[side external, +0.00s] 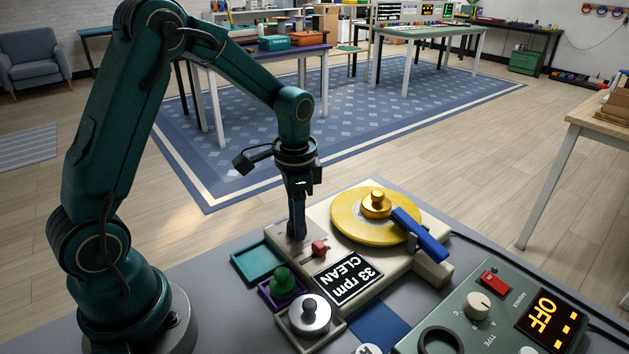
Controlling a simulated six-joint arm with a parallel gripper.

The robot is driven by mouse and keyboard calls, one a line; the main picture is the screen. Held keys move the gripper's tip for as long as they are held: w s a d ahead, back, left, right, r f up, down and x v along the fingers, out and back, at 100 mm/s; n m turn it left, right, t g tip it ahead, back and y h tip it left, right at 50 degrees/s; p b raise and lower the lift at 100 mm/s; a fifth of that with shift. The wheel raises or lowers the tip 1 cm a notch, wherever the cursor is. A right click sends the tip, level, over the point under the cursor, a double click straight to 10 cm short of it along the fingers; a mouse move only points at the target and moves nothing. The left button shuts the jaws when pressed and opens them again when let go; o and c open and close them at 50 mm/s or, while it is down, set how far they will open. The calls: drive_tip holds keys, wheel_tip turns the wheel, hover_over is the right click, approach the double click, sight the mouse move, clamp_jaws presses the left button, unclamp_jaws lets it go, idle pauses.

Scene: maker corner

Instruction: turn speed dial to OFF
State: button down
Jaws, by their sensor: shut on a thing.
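A cream turntable unit (418,262) with a yellow platter (350,222) stands on the grey table. Its black label display (348,277) reads "33 rpm CLEAN", turned away from this camera. My gripper (299,234) points straight down at the unit's near left corner, over a grey plate. Its jaws are shut on the speed dial there. The dial is hidden behind the fingers, so its pointer and setting cannot be read. A small red knob (320,247) sits just right of the fingers, apart from them.
A teal tray (259,263), a green knob piece (282,280) and a silver knob piece (310,314) stand in front. A green console (455,316) at right shows OFF.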

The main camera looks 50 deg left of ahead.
drive_tip(key=n, duration=0.6)
drive_tip(key=shift+w+n+g, duration=0.1)
drive_tip(key=shift+n+g, duration=0.2)
idle(0.4)
drive_tip(key=shift+c, duration=1.9)
unclamp_jaws()
drive_tip(key=shift+r, duration=0.1)
drive_tip(key=shift+d+r, duration=0.15)
drive_tip(key=shift+r, duration=2.35)
